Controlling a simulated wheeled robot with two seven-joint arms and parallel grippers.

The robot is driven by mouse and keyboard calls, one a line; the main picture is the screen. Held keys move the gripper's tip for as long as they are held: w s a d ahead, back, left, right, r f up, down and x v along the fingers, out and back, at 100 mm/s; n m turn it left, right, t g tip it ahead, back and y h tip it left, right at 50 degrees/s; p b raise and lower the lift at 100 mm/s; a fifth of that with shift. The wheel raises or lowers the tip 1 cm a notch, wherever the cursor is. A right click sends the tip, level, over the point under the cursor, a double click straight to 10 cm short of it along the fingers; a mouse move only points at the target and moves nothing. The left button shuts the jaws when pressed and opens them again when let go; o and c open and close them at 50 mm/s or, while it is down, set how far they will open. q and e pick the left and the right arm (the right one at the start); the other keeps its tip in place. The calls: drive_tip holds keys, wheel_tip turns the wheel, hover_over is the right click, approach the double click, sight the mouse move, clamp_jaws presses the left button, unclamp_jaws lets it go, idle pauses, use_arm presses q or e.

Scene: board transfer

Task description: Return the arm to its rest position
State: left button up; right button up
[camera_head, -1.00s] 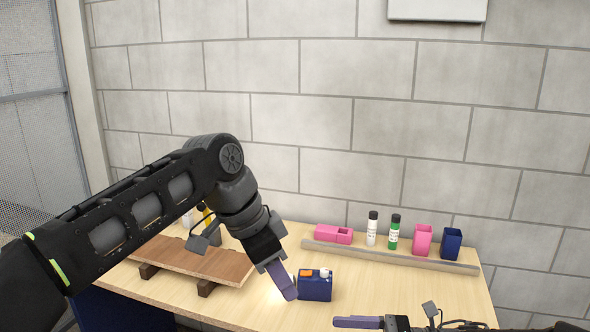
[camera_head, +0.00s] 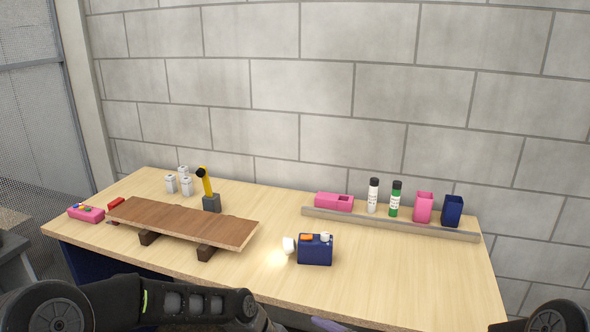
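My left arm (camera_head: 175,300) lies low along the bottom left edge, below the table front, with its forearm reaching right. Its gripper is not clearly visible. Part of my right arm (camera_head: 556,318) shows in the bottom right corner. A single purple finger (camera_head: 326,324) shows at the bottom middle edge; I cannot tell which gripper it belongs to, nor whether that gripper is open or shut. A brown wooden board (camera_head: 183,222) rests on two dark blocks (camera_head: 207,252) on the table, with no gripper touching it.
On the light wooden table (camera_head: 400,275) stand a navy box (camera_head: 316,253), a small glowing lamp (camera_head: 289,245), a yellow tool (camera_head: 205,186), white containers (camera_head: 171,184) and a pink box (camera_head: 86,214). A rail (camera_head: 390,224) with bottles and cups lines the back right. The front right table is clear.

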drive_tip(key=s+f+m+g+h+b, duration=0.1)
drive_tip(key=s+f+m+g+h, duration=0.1)
drive_tip(key=s+f+m, duration=0.6)
drive_tip(key=s+f+m+g+h+b, duration=0.1)
drive_tip(key=s+f+m+g+h, duration=0.2)
drive_tip(key=f+m, duration=0.5)
use_arm(q)
drive_tip(key=s+a+f+n+b, duration=0.1)
drive_tip(key=s+a+f+n, duration=0.2)
drive_tip(key=s+f, duration=0.8)
drive_tip(key=s+a+f+n+y, duration=0.1)
drive_tip(key=s+a+f+n, duration=0.2)
drive_tip(key=s+f, duration=0.9)
wheel_tip(320, 180, down, 2)
drive_tip(key=n, duration=0.2)
drive_tip(key=shift+a+f+n+b, duration=0.15)
drive_tip(key=shift+a+n+b, duration=0.15)
drive_tip(key=shift+b, duration=0.1)
use_arm(e)
drive_tip(key=s+f+m+g+h, duration=0.1)
drive_tip(key=s+f+m, duration=0.3)
drive_tip(key=s, duration=0.5)
drive_tip(key=s+d+f+m+g+h, duration=0.1)
drive_tip(key=s+f+m+g, duration=0.3)
drive_tip(key=s, duration=0.5)
wheel_tip(320, 180, down, 2)
drive_tip(key=shift+s+d+f+m, duration=0.1)
drive_tip(key=shift+s+d+m, duration=0.15)
drive_tip(key=shift+m, duration=0.05)
